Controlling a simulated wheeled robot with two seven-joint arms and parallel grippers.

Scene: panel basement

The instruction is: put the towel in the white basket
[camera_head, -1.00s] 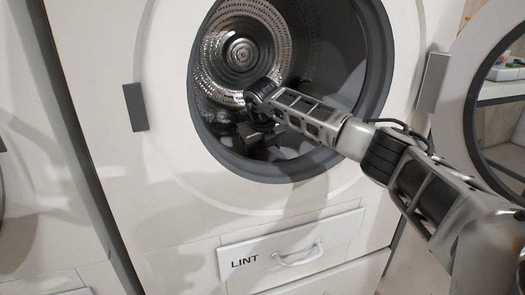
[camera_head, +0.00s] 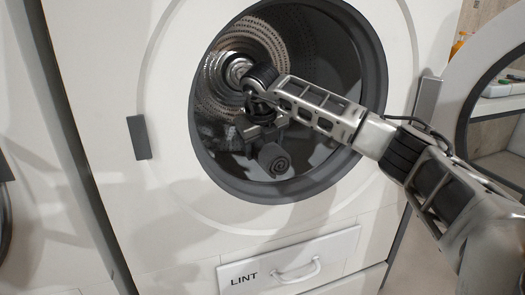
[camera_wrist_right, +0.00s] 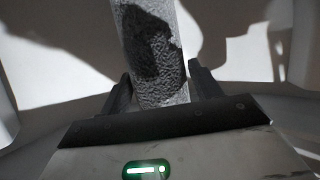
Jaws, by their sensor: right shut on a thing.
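A rolled grey towel (camera_head: 273,159) shows its spiral end at the mouth of the dryer drum, partly in shadow. My right gripper (camera_head: 262,135) is shut on the towel. In the right wrist view the towel (camera_wrist_right: 153,50) stands between the two dark fingers of my right gripper (camera_wrist_right: 158,92) and reaches up out of the frame. My left gripper is not in view. The white basket is not in view.
The white dryer (camera_head: 165,120) has a dark round rim (camera_head: 377,75) around my right arm. Its open round door (camera_head: 455,85) is at the right. A drawer marked LINT (camera_head: 335,247) is below. Shelves with small items (camera_head: 500,90) show through the door at far right.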

